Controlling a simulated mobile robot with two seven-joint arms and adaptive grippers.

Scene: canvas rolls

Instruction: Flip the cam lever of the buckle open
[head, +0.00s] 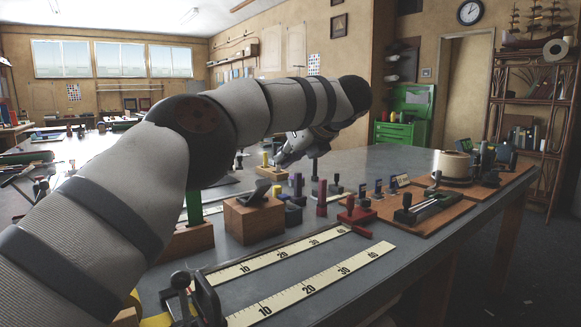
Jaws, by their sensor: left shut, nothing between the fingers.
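My left arm reaches across the bench from the left, and its left gripper (281,161) is over the far part of the bench, small and partly hidden by the wrist. Its fingers look shut and empty. I cannot clearly identify the buckle. A dark metal fitting (205,298) stands at the near edge beside a piece of yellow strap (156,321); it may be the buckle, but its lever position cannot be told. A wooden block (254,221) with a dark lever-like piece on top stands in the middle. My right gripper is not in view.
Two long rulers (318,286) lie on the near bench. A red clamp-like piece (357,213), several small upright blocks and a wooden board (432,219) with a dark tool stand to the right. A pale roll (452,164) sits farther back. The right-hand bench edge is open.

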